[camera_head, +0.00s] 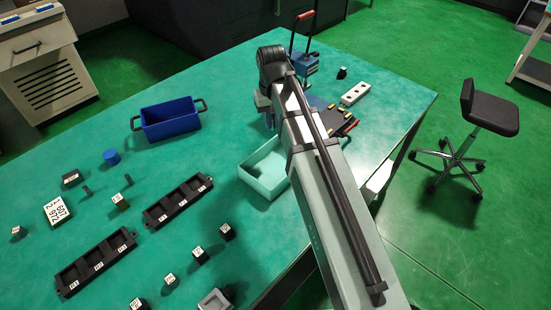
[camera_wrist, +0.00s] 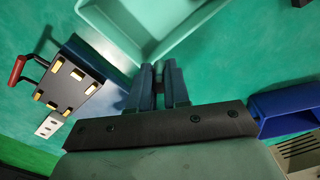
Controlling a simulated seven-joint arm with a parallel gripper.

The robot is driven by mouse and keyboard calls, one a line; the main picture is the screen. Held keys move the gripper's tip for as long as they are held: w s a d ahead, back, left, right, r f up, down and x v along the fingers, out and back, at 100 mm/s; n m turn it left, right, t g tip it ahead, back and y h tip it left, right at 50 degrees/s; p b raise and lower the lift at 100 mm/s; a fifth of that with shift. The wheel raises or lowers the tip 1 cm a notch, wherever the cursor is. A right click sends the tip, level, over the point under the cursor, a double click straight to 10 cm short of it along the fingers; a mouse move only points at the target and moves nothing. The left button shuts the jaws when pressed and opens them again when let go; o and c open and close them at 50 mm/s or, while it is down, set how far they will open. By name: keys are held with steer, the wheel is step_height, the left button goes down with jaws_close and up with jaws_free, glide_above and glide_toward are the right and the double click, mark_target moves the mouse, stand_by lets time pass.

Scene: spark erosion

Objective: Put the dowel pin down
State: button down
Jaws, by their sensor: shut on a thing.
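My gripper (camera_wrist: 158,86) points down over the table, its two fingers close together on a small, dark thing between them, likely the dowel pin. The fingers hide most of it, so I cannot tell its shape or tilt. In the wrist view the fingertips appear just beside the near wall of a mint-green open tray (camera_wrist: 175,42); their height is unclear. In the head view my own arm hides the held thing, and the tray (camera_head: 248,180) stands below and left of the arm. The tray's visible floor looks bare.
A blue bin (camera_head: 170,131) with handles stands left. Black racks (camera_head: 181,204) and small labelled blocks lie at front left. A dark plate with brass pads (camera_wrist: 65,85), a white holed block (camera_head: 355,94) and a blue red-handled device (camera_head: 306,66) are behind. Green table between bin and tray is clear.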

steer(key=m, duration=0.2)
glide_above(278, 167)
steer(key=f+m, duration=0.1)
steer(key=m, duration=0.4)
steer(key=shift+a+f, duration=0.1)
steer(key=shift+f, duration=4.9)
steer(key=shift+f, duration=0.1)
steer(key=c, duration=1.1)
jaws_free()
step_height(278, 167, up, 12)
steer(key=shift+o, duration=0.5)
